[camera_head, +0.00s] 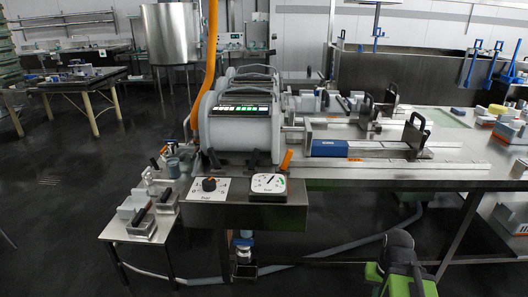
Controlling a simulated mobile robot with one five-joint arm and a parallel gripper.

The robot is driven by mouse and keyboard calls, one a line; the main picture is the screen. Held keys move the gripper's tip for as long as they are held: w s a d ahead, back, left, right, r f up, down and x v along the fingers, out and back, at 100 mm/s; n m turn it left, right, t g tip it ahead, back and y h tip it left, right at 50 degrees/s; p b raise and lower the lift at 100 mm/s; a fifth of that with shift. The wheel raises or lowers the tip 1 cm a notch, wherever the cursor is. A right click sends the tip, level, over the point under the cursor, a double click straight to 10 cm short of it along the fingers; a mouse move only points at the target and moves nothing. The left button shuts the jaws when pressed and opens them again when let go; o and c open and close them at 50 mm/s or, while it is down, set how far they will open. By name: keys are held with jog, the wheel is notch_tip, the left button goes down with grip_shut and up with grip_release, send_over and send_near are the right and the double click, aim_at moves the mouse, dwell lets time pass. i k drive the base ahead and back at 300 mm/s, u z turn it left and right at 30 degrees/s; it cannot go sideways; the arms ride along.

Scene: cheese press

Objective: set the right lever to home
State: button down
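A short orange lever (286,160) stands at the right foot of the grey drum-shaped press (238,120), tilted a little to the right. It is above the white dial gauge (268,184) on the metal front box. I cannot tell for certain that this is the right lever, and no home mark is readable. My gripper (400,272), black and grey with green parts, is at the bottom right, in front of the bench and well apart from the lever. Its fingertips are not clear, so I cannot see whether it is open or holds anything.
A black knob on a white plate (208,188) sits left of the gauge. The steel bench (400,182) carries slide rails, black upright handles (415,131) and a blue block (329,148). An orange hose (209,60) hangs down to the press. A low side table (133,228) stands left.

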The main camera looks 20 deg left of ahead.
aim_at(256, 152)
jog(key=u, duration=1.55)
jog(key=k, duration=0.2)
jog(key=u, duration=3.25)
jog(key=k, duration=2.05)
jog(key=z, duration=1.25)
jog(key=i, duration=1)
